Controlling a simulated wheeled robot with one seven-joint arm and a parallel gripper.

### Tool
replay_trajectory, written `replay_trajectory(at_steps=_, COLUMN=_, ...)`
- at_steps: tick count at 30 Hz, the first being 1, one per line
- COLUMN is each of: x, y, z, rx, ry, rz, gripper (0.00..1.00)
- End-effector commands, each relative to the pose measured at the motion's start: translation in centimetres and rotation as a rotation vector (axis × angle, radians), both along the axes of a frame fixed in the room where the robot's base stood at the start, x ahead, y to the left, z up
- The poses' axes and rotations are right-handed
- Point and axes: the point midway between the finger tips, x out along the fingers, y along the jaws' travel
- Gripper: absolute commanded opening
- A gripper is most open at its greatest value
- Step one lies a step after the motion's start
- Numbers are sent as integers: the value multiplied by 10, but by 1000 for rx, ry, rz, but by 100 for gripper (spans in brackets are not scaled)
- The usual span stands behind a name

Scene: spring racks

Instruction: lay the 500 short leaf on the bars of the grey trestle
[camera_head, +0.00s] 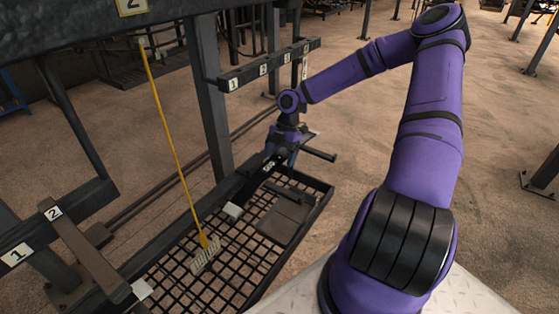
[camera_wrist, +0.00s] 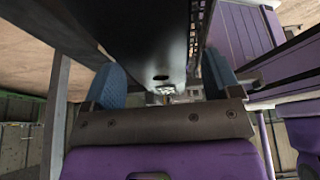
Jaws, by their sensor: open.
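My gripper (camera_head: 284,148) is at the far end of the mesh rack, over its dark rail. In the wrist view my gripper (camera_wrist: 163,80) has its two blue-padded fingers apart, with a long dark bar with a small hole (camera_wrist: 160,50) between or beyond them. I cannot tell whether the fingers touch it. A small white label (camera_head: 268,165) sits on dark metal just below my gripper; its writing is too small to read surely. I cannot tell for certain which piece is the 500 short leaf. I cannot pick out the grey trestle for sure.
The mesh rack (camera_head: 180,284) carries a flat dark plate (camera_head: 283,222) and a broom (camera_head: 205,246) with a yellow handle. A dark post (camera_head: 208,95) and a numbered crossbar (camera_head: 270,66) stand close to my arm. Bare floor (camera_head: 340,120) lies to the right.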

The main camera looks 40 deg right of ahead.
Motion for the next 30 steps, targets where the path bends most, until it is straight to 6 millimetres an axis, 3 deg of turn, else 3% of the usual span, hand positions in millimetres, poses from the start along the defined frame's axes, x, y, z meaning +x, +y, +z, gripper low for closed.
replay_trajectory(at_steps=9, x=-1, y=2, z=-6, rx=0, ry=0, rz=0, gripper=83)
replay_trajectory(at_steps=11, x=-1, y=2, z=-6, rx=0, ry=0, rz=0, gripper=72)
replay_trajectory(at_steps=20, x=-1, y=2, z=-6, rx=0, ry=0, rz=-1, gripper=3)
replay_trajectory(at_steps=30, x=0, y=3, z=-4, rx=0, ry=-1, rz=0, gripper=0)
